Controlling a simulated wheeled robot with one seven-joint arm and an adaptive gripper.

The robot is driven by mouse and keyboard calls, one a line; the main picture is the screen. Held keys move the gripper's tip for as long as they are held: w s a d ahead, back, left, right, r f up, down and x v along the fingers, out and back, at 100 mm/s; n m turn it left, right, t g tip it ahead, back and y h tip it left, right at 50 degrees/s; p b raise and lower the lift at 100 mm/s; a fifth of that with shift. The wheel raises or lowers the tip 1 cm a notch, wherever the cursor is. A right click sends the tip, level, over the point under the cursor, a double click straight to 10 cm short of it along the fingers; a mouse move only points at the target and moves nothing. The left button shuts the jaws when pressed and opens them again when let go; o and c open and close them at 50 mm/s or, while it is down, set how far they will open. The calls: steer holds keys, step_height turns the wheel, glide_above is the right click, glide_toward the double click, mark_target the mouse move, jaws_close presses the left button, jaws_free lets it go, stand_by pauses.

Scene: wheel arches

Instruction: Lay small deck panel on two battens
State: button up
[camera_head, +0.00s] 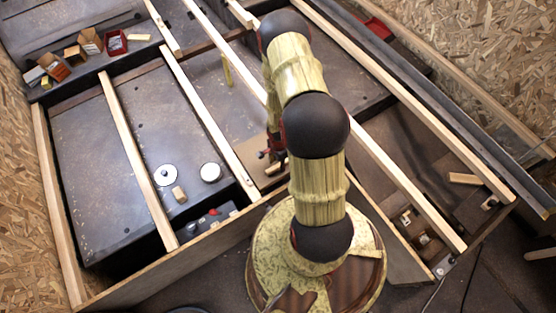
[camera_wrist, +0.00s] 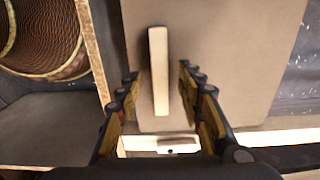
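The small deck panel is a flat tan board (camera_wrist: 225,70) filling the middle of the wrist view, with a rounded near corner. A pale wooden strip (camera_wrist: 158,70) stands on it like a grip bar. My gripper (camera_wrist: 158,76) is open, with one finger on each side of the strip and gaps between. In the head view my gripper (camera_head: 270,155) points down beside my arm, which hides part of the area. Pale battens (camera_head: 133,155) (camera_head: 205,120) span the frame; how the panel rests is unclear.
Small boxes and a red tray (camera_head: 115,43) stand at the upper left. White round caps (camera_head: 165,175) and a wooden block (camera_head: 179,194) lie in the left bay. The frame's front rail (camera_head: 180,262) and a metal rail (camera_head: 440,90) border the bays.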

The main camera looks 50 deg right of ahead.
steer(key=shift+r, duration=3.4)
steer(key=shift+s+n, duration=0.25)
steer(key=shift+n, duration=0.35)
steer(key=s+a+r+n+g, duration=0.2)
steer(key=s+r+n+g, duration=0.1)
steer(key=s+r+n, duration=0.35)
steer(key=a+r+n+t+p, duration=0.1)
steer(key=a+r+n, duration=0.3)
steer(key=r, duration=1.2)
steer(key=a+r+n+t+p, duration=0.1)
steer(key=a+r+n+t, duration=0.3)
steer(key=a+r, duration=0.6)
steer(key=a+r+n+t+p, duration=0.1)
steer(key=a+r+n+t, duration=0.2)
steer(key=r, duration=1.9)
steer(key=a+n, duration=0.2)
steer(key=a, duration=0.1)
steer(key=shift+s+a, duration=0.25)
steer(key=shift+a, duration=0.15)
